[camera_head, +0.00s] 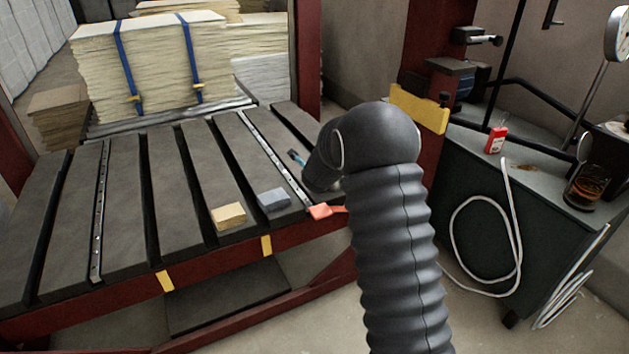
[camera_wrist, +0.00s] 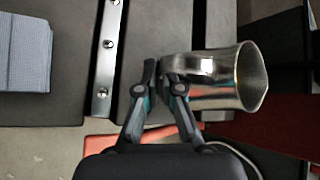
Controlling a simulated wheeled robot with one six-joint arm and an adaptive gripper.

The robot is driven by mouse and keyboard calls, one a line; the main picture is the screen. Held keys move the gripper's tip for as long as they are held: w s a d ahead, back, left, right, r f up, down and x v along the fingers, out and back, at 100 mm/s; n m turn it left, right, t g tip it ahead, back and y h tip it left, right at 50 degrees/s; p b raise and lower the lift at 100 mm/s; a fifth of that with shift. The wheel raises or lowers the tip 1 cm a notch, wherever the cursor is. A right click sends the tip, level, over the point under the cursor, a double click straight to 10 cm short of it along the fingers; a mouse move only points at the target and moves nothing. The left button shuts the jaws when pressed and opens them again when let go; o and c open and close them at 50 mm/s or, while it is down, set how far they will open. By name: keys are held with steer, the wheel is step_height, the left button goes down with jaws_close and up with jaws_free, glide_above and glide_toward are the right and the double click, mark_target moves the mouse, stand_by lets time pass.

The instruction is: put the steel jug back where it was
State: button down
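The steel jug (camera_wrist: 222,82) is shiny and empty-handed of any cover, lying sideways in the wrist view with its wide rim to the right. My gripper (camera_wrist: 161,72) has its two dark, teal-marked fingers close together at the jug's left end. They appear closed on that side of the jug, probably its handle; the exact contact is small and partly hidden. In the head view my arm covers the gripper and most or all of the jug, above the right part of the slatted bench (camera_head: 115,220).
A yellow sponge-like block (camera_head: 228,215) and a grey-blue block (camera_head: 273,199) lie near the bench's front edge. An orange-red piece (camera_head: 321,211) is at that edge. A strapped sheet stack (camera_head: 155,65) stands behind. A green cabinet (camera_head: 490,215) holds a red box (camera_head: 496,140) and a glass jar (camera_head: 586,187).

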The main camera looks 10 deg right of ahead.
steer(key=shift+f, duration=0.1)
steer(key=c, duration=1.3)
jaws_free()
